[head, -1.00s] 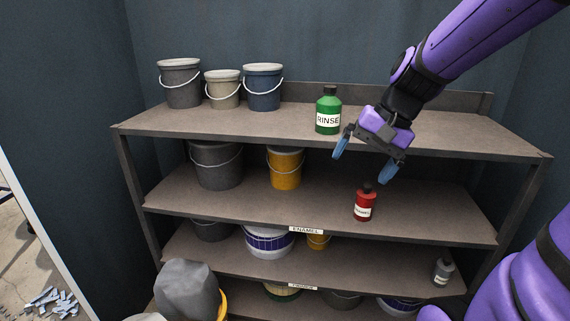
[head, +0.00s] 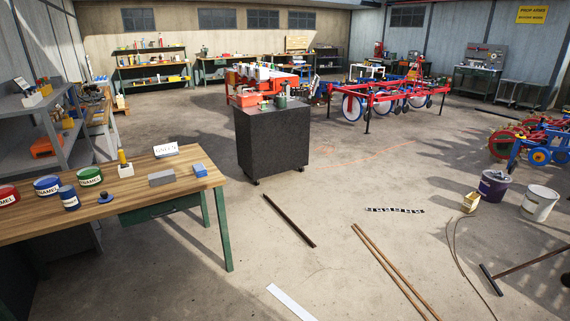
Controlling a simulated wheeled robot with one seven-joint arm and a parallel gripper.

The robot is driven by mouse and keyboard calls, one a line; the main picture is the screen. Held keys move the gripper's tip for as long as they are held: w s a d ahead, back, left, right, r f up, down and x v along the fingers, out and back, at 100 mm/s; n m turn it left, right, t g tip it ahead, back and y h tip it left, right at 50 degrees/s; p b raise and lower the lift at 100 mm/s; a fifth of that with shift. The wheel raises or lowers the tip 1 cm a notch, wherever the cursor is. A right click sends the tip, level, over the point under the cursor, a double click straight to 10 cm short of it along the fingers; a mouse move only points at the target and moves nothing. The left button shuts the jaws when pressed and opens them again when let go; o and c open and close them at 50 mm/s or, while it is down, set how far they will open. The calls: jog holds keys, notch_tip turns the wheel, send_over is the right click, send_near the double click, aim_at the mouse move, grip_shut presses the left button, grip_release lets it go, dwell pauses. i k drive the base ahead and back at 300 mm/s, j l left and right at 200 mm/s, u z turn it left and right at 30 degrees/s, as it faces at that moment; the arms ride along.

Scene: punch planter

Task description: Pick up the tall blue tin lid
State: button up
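Blue tins stand at the left end of the wooden workbench (head: 130,192). The narrower, taller-looking blue tin (head: 69,201) stands nearest the front edge, with a blue lid (head: 66,190) on top. A wider blue tin (head: 47,188) with a white label stands just behind it to the left. I cannot tell for certain whether the lid is separate from its tin. My gripper is not in view.
A green tin (head: 90,178), a red tin (head: 8,196), a dark knob-like object (head: 106,197), a grey block (head: 161,178) and a blue block (head: 200,170) share the bench. A dark cabinet (head: 272,140) stands beyond.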

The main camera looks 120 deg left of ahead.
aim_at(106, 197)
jog(key=u, duration=5)
